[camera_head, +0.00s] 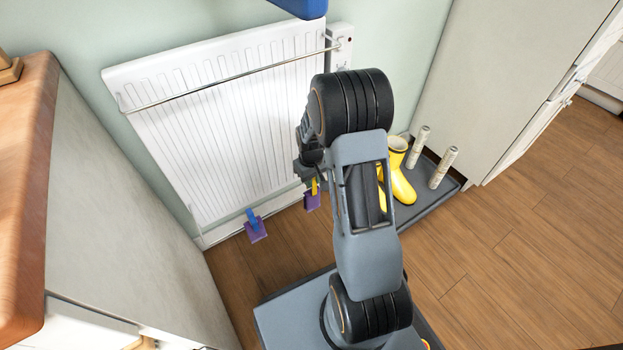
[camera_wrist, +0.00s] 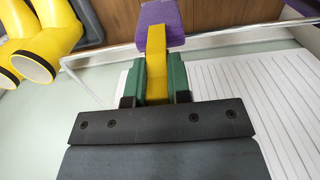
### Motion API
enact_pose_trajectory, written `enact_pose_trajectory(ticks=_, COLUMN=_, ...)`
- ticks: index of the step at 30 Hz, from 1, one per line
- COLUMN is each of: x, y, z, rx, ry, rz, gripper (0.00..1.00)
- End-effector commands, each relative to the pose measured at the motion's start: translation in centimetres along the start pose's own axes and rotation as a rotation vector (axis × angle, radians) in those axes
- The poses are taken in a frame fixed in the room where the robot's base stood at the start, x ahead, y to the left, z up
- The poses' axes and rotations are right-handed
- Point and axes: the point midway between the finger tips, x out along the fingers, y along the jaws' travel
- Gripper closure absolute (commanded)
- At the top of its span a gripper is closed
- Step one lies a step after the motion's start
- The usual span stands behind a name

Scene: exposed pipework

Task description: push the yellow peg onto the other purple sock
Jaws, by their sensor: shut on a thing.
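The yellow peg (camera_wrist: 156,62) is between the green fingertips of my gripper (camera_wrist: 157,82), which is shut on it. The peg's far end overlaps a purple sock (camera_wrist: 161,14) in the wrist view; I cannot tell how deeply it sits on the sock. In the head view the yellow peg (camera_head: 314,186) shows just above this purple sock (camera_head: 312,201), and my gripper (camera_head: 310,175) is partly hidden by my arm. Another purple sock (camera_head: 257,236) is to the left, with a blue peg (camera_head: 251,217) on its upper edge.
A white radiator (camera_head: 225,120) with a metal rail (camera_head: 235,77) stands at the wall. A counter (camera_head: 22,190) is at left. Wood floor (camera_head: 490,255) is clear at right.

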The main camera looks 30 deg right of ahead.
Motion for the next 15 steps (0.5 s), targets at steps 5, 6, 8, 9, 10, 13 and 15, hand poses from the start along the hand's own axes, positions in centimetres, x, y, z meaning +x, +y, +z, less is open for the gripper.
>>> enact_pose_trajectory(ticks=5, x=0.45, y=0.00, z=-0.01, rx=0.000, ry=0.000, rz=0.000, gripper=1.00)
enact_pose_trajectory(ticks=6, x=0.53, y=0.00, z=-0.01, rx=0.000, ry=0.000, rz=0.000, gripper=1.00)
enact_pose_trajectory(ticks=8, x=0.65, y=0.00, z=-0.02, rx=0.000, ry=0.000, rz=0.000, gripper=1.00)
enact_pose_trajectory(ticks=9, x=0.73, y=0.00, z=-0.02, rx=0.000, ry=0.000, rz=0.000, gripper=1.00)
enact_pose_trajectory(ticks=10, x=0.79, y=0.00, z=-0.02, rx=0.000, ry=0.000, rz=0.000, gripper=1.00)
enact_pose_trajectory(ticks=13, x=0.99, y=0.00, z=-0.02, rx=0.000, ry=0.000, rz=0.000, gripper=1.00)
enact_pose_trajectory(ticks=15, x=1.13, y=0.00, z=-0.03, rx=0.000, ry=0.000, rz=0.000, gripper=1.00)
